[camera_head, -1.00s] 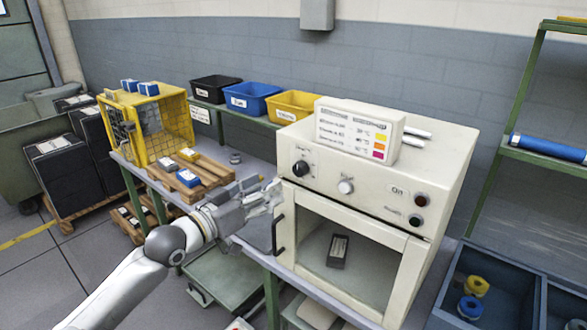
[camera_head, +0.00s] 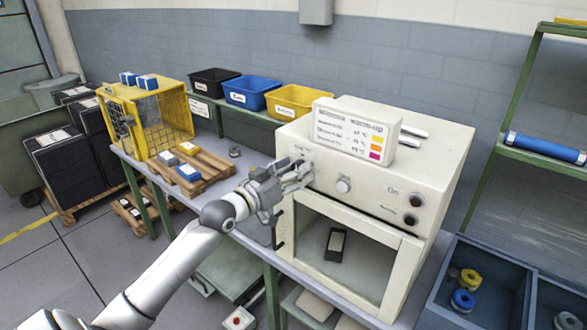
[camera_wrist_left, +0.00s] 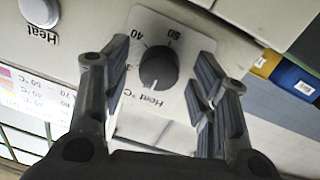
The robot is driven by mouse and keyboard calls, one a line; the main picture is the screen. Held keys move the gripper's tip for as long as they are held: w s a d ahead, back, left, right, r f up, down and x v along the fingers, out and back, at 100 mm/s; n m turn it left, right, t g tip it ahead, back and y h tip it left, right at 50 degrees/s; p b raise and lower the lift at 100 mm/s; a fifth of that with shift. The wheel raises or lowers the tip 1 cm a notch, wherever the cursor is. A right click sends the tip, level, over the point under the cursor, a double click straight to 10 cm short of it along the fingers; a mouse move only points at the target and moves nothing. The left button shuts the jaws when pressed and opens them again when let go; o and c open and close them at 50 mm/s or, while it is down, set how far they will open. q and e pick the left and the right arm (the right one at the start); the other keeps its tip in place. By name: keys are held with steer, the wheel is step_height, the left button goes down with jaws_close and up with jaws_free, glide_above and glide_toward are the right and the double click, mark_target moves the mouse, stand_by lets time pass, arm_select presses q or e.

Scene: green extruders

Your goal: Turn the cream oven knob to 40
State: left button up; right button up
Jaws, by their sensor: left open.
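The cream oven (camera_head: 435,145) stands on the bench at the right of the head view. My left gripper (camera_head: 297,174) is at the left of its front panel and hides the dial there. In the left wrist view the dark round knob (camera_wrist_left: 158,67) sits on a white scale plate (camera_wrist_left: 181,22) marked 40 and 50, with "Heat °C" on the opposite side. The knob's white mark points towards the "Heat °C" lettering, away from 40. My left gripper's fingers (camera_wrist_left: 150,75) are open on either side of the knob, with gaps on both sides. My right gripper is not in view.
A pale round button (camera_head: 343,184) is right of the dial, with dark and red buttons further right. The oven window shows a dark block (camera_head: 335,245). A wooden pallet (camera_head: 205,172) with small boxes lies left of the gripper.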

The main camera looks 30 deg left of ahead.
arm_select(q)
steer(key=shift+w, duration=0.1)
steer(key=c, duration=1)
steer(key=shift+m, duration=0.4)
steer(key=shift+d+r+m+y+p, duration=0.1)
steer(key=shift+m+y+p, duration=0.35)
steer(key=shift+m, duration=5.05)
steer(key=shift+m+y+p, duration=0.35)
steer(key=shift+m+p, duration=0.2)
steer(key=shift+m, duration=4.95)
